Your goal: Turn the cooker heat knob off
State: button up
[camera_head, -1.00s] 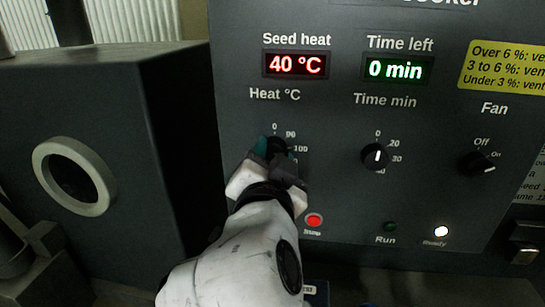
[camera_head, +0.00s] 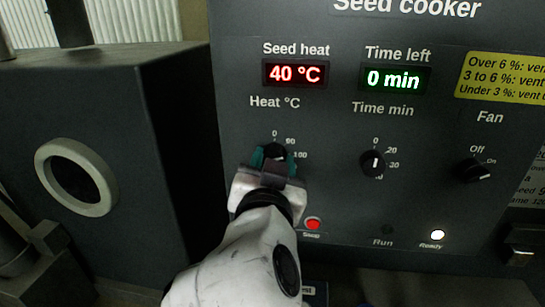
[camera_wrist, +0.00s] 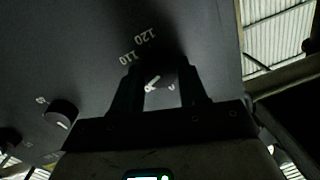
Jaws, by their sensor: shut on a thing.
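The heat knob (camera_head: 275,150) is a dark round knob under the "Heat °C" label on the seed cooker panel. My gripper (camera_head: 272,163) is shut on it, with its teal-tipped fingers on either side. In the wrist view the knob (camera_wrist: 160,80) sits between the two dark fingers, with a white pointer mark on its face. The 110 and 120 marks show beside it. The fingers hide part of the dial in the head view, and I cannot tell the exact setting. The seed heat display (camera_head: 295,72) reads 40 °C.
The time knob (camera_head: 373,162) and fan knob (camera_head: 474,170) are to the right. The red stop button (camera_head: 312,224) is just below right of my gripper. The ready lamp (camera_head: 438,235) is lit white. A dark box (camera_head: 110,110) with a round ring stands left.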

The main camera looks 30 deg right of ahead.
jog(key=n+p, duration=0.1)
jog(key=n, duration=0.1)
jog(key=n+p, duration=0.4)
jog(key=n, duration=0.1)
jog(key=shift+r+g, duration=0.25)
jog(key=shift+g, duration=0.15)
jog(key=n+p, duration=0.2)
jog(key=n, duration=0.1)
jog(key=shift+a+p, duration=0.1)
jog(key=shift+p, duration=0.3)
jog(key=shift+w+f+n+h+p, duration=0.15)
jog(key=shift+n+h+p, duration=0.25)
jog(key=shift+n+p, duration=1)
jog(key=shift+a+n, duration=0.1)
jog(key=shift+n, duration=0.3)
jog(key=o, duration=1.1)
jog(key=shift+c, duration=0.2)
jog(key=shift+b, duration=0.3)
jog(key=b+v, duration=0.2)
jog(key=v, duration=0.8)
jog(key=shift+s+a, duration=0.25)
jog(key=shift+s, duration=0.1)
